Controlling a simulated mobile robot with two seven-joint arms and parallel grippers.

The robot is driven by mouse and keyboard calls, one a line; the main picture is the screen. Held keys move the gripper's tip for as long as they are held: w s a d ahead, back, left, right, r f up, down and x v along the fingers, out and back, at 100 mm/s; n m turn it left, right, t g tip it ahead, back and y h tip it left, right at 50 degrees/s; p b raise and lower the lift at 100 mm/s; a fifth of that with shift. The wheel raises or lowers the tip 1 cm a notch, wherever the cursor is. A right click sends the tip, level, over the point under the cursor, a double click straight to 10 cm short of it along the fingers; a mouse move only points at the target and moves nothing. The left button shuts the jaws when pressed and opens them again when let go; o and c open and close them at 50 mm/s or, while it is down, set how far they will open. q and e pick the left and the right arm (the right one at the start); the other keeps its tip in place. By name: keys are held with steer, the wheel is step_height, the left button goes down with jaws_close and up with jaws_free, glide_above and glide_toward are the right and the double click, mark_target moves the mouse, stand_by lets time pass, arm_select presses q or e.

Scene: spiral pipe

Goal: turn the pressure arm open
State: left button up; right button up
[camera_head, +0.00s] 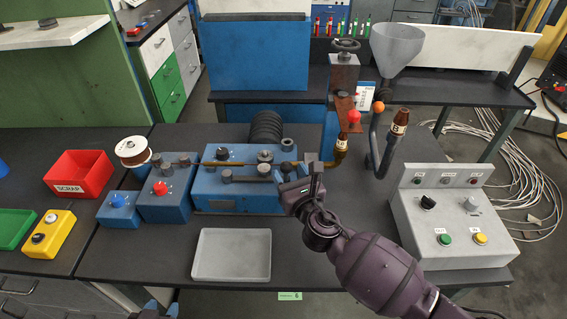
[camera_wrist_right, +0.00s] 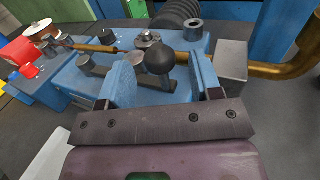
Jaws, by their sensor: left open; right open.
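The blue bending machine (camera_head: 238,186) stands on the dark bench, with a brass pipe (camera_head: 215,163) running across its top. The pressure arm, a short lever with a black ball knob (camera_wrist_right: 160,59), is on top of the machine in the right wrist view. My right gripper (camera_head: 284,178) is at the machine's right part. In the right wrist view its two blue fingers (camera_wrist_right: 163,76) are open, one on each side of the ball knob. I cannot tell whether they touch it. Only a small part of my left gripper (camera_head: 154,309) shows at the bottom edge, apart from the machine.
A grey tray (camera_head: 232,276) lies in front of the machine. A control box (camera_head: 452,226) stands at the right. A wire spool (camera_head: 133,149), red scrap bin (camera_head: 79,168) and yellow button box (camera_head: 52,233) are left. A bent brass pipe end (camera_head: 340,148) rises right of the machine.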

mark_target(283, 163)
steer(key=shift+x, duration=2.2)
jaws_close()
